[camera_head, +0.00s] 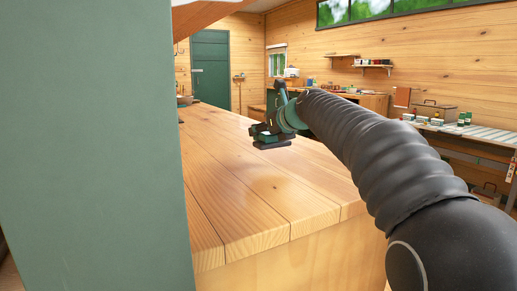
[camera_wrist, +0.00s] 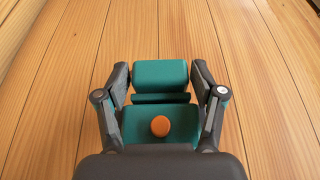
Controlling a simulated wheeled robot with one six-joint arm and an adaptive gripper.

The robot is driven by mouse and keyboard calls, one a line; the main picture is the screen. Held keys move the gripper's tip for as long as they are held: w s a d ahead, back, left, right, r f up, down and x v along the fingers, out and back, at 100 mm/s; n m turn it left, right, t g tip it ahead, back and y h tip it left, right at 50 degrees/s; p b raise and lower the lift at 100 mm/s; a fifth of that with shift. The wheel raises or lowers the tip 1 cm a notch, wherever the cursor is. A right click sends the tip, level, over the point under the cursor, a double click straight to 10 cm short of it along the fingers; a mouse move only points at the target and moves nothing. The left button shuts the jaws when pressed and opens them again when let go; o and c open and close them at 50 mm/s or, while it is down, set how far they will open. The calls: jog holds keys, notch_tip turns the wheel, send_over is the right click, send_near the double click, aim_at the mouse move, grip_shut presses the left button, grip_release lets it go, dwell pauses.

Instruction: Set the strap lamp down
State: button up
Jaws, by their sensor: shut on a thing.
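The strap lamp (camera_wrist: 160,74) shows in the wrist view as a teal block between my fingertips, with a second teal part bearing a round orange button nearer the camera. My gripper (camera_wrist: 161,82) is shut on it, one dark finger against each side. In the head view my gripper (camera_head: 268,134) is over the wooden workbench top (camera_head: 235,190), toward its far right edge, and the lamp is small and hard to tell from the gripper there. Whether the lamp's underside touches the wood cannot be told.
The planked bench top is bare around my gripper. A green post (camera_head: 95,150) blocks the left of the head view. A side bench with bottles and boxes (camera_head: 435,115) stands along the right wall. A green door (camera_head: 210,65) is at the back.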

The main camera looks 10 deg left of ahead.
aim_at(260, 160)
jog(key=shift+s+a+f, duration=0.1)
jog(key=shift+a+f, duration=0.3)
jog(key=shift+a, duration=0.35)
jog(key=shift+a+f, duration=0.1)
jog(key=shift+f, duration=0.1)
jog(key=shift+f+b, duration=0.8)
jog(key=shift+f, duration=1)
jog(key=shift+f, duration=0.15)
jog(key=o, duration=1.5)
jog(key=shift+s, duration=0.1)
